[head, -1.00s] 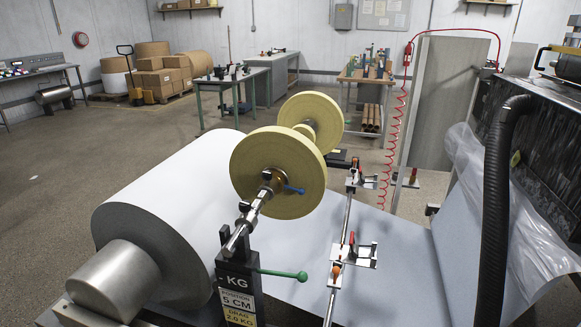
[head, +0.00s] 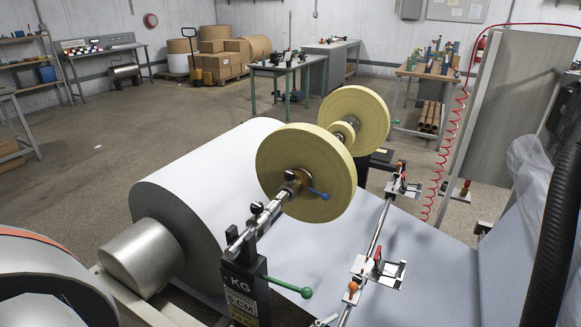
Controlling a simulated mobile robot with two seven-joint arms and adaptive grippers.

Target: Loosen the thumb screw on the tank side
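A shaft (head: 262,222) carries two yellow discs, a near one (head: 335,170) and a far one (head: 372,115). A small blue lever (head: 318,193) sits at the near disc's hub. Small dark knobs, one of them a black knob (head: 257,207), stand on the shaft and its support post (head: 243,280). A green-tipped handle (head: 290,288) sticks out from the post. I cannot tell which part is the thumb screw on the tank side. Neither of my grippers is in view.
A large white paper roll (head: 215,190) lies left of the post, and its sheet (head: 425,270) runs right. A rod with red-handled clamps (head: 378,263) crosses above the sheet. A black hose (head: 553,240) hangs at the right. The floor (head: 100,170) behind the roll is open.

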